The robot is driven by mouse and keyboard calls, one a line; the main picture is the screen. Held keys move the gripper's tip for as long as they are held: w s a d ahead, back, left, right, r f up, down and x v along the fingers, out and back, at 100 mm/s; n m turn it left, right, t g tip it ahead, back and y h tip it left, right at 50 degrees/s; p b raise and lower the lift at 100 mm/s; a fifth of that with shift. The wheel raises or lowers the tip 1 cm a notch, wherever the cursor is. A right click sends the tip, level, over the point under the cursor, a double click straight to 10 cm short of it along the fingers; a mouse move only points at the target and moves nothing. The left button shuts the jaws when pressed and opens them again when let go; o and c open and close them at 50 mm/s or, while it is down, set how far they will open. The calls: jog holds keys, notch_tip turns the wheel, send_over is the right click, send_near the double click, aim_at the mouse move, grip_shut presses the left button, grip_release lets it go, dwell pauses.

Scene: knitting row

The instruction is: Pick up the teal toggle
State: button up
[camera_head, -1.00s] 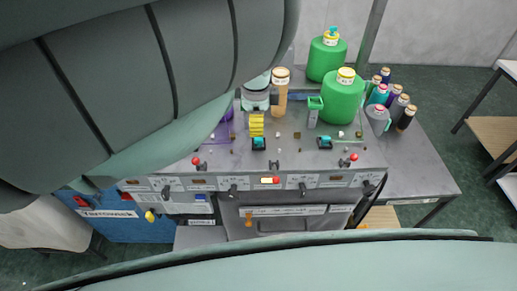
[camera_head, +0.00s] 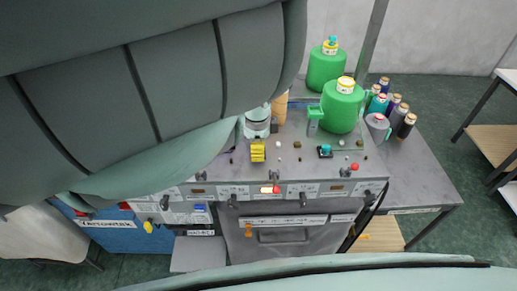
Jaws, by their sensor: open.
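One teal toggle (camera_head: 325,151) on a dark base shows on the grey machine top, right of centre. A second teal toggle seen earlier at the gripper's place is now hidden, apparently behind the gripper. My gripper is open. Its fingertips are too small to make out, and I cannot tell whether it touches anything.
Large green containers (camera_head: 342,110) stand at the back right, beside several small bottles (camera_head: 396,117). Small pieces lie scattered between my gripper and the visible toggle. My arm covers the left side.

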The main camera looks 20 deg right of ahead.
jog(key=shift+o, duration=0.3)
jog(key=shift+f, duration=0.15)
jog(key=c, duration=0.8)
jog(key=shift+c, duration=0.2)
